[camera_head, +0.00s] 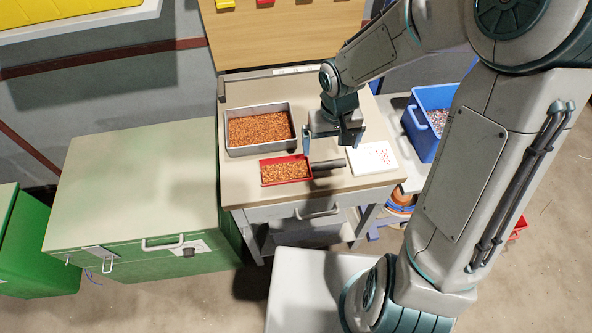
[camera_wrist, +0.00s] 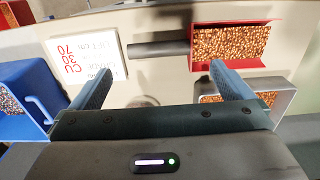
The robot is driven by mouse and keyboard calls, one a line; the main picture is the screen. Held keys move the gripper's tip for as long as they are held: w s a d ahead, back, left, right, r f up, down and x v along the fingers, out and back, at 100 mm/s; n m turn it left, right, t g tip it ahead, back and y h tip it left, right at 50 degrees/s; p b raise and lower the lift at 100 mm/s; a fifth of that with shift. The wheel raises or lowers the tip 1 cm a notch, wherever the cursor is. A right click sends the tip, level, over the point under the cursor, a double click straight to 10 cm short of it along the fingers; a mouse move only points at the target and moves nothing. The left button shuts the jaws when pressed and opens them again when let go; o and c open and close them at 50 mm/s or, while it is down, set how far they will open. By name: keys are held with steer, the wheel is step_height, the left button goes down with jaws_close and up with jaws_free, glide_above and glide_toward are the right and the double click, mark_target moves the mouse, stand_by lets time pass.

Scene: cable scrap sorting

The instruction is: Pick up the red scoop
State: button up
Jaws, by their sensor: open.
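The red scoop (camera_head: 286,171) lies on the workbench, filled with copper-coloured granules, its dark handle (camera_head: 328,164) pointing right. In the wrist view the scoop (camera_wrist: 231,47) is at the upper right, with its handle (camera_wrist: 160,48) reaching left between and beyond my fingertips. My gripper (camera_head: 332,145) is open and empty, pointing down above the bench near the handle. The fingers appear apart from the handle.
A grey metal tray (camera_head: 228,139) of copper granules stands behind the scoop. A white lettered plate (camera_head: 371,159) lies right of the handle. A blue bin (camera_head: 424,147) with mixed granules stands further right. A green cabinet (camera_head: 135,180) stands left of the workbench (camera_head: 240,195).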

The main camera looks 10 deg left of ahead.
mark_target(328, 162)
steer(key=f, duration=0.6)
steer(key=f+b, duration=0.1)
steer(key=f, duration=0.3)
steer(key=shift+w, duration=0.35)
steer(key=c, duration=1)
